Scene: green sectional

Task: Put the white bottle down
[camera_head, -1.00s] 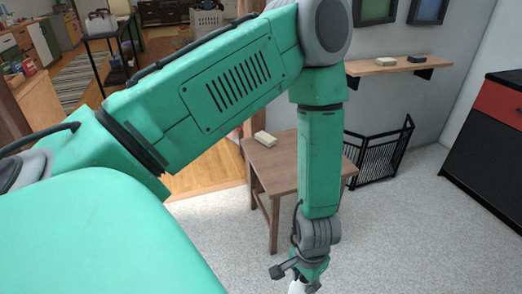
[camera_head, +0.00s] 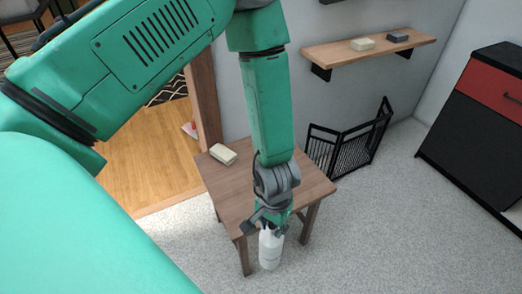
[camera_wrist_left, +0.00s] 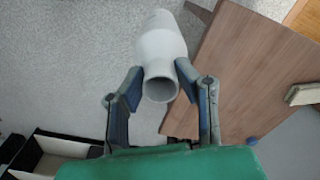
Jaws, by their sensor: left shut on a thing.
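The white bottle (camera_head: 270,250) hangs upright below my left gripper (camera_head: 268,226) in the head view, in front of the near edge of the small wooden table (camera_head: 222,182). In the left wrist view the bottle (camera_wrist_left: 162,50) sits between the two fingers of my left gripper (camera_wrist_left: 160,82), which is shut on it near its neck. The open mouth of the bottle faces the wrist camera. The table top (camera_wrist_left: 245,70) shows to the right of the bottle there. My right gripper is not in view.
A cream block (camera_head: 223,154) lies on the table's far left part. A wall shelf (camera_head: 370,52) holds two small blocks. A black folding screen (camera_head: 350,145) stands behind the table, and a black and red cabinet (camera_head: 485,125) stands at right. Much of the table top is bare.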

